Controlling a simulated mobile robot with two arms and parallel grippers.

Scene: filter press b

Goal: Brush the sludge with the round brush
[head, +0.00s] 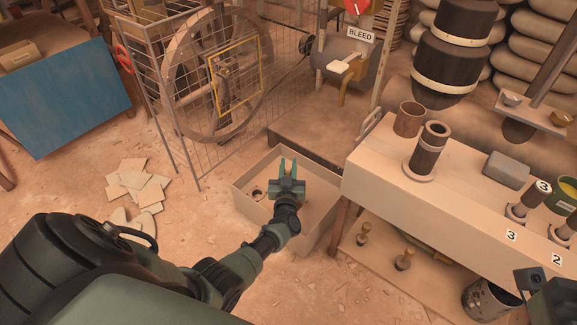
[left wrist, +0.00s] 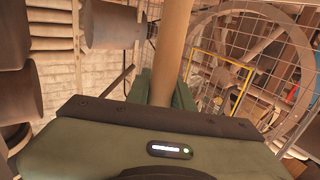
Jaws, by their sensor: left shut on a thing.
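My left gripper (head: 288,168) is over the open pale box (head: 245,205) on the floor, its fingers pointing away from me. In the left wrist view a tan wooden handle (left wrist: 172,50) runs between its green fingers, and the gripper is shut on it. The far end of this handle is out of view, so I cannot tell whether it is the round brush. A small dark round patch (head: 257,192) shows inside the box; I cannot tell whether it is sludge. My right gripper (head: 545,297) shows only in part at the lower right, and its jaws are unclear.
A bench (head: 380,180) on the right carries a dark cylinder (head: 429,150), a brown cup (head: 409,119) and a grey block (head: 506,170). Knobbed items (head: 404,260) stand on its lower shelf. A wire cage (head: 165,120) stands behind the box. Broken tiles (head: 140,185) lie left.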

